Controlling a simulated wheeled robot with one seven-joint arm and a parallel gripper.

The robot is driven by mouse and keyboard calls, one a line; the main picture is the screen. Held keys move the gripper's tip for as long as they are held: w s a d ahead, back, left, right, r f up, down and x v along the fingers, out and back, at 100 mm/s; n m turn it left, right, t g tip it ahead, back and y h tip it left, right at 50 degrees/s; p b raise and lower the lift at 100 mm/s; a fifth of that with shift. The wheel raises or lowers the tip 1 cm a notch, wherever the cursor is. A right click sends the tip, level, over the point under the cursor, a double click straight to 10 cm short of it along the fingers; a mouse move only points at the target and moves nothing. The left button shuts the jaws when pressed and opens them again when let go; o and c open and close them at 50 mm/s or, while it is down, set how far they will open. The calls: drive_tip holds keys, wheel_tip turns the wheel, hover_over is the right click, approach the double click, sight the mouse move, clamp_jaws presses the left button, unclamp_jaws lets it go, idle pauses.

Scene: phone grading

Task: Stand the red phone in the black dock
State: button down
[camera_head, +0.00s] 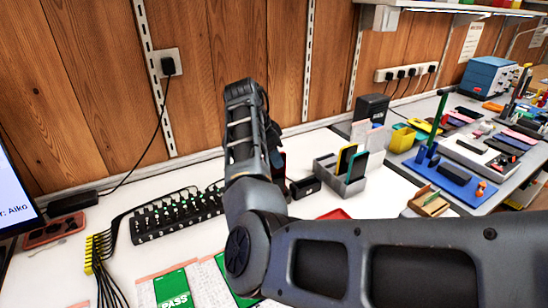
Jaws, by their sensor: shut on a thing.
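My gripper (279,158) shows only as a dark sliver just right of my raised forearm, which hides most of it. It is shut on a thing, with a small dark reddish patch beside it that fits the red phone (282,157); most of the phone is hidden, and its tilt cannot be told. A small black block that looks like the black dock (305,188) sits on the white bench, just right of and below my gripper. Whether the phone touches it cannot be seen.
A grey holder (326,167) with upright phones stands right of the dock. A red tray (336,214) is partly behind my arm. A black rack (178,217) with cables, a green PASS mat (173,288) and a reddish flat item (54,230) lie left.

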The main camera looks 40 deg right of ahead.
drive_tip(key=shift+f, duration=0.15)
drive_tip(key=shift+f, duration=0.5)
drive_tip(key=shift+f+b, duration=0.2)
drive_tip(key=shift+b, duration=0.2)
drive_tip(key=shift+f, duration=0.5)
drive_tip(key=c, duration=1)
unclamp_jaws()
drive_tip(key=shift+r, duration=0.1)
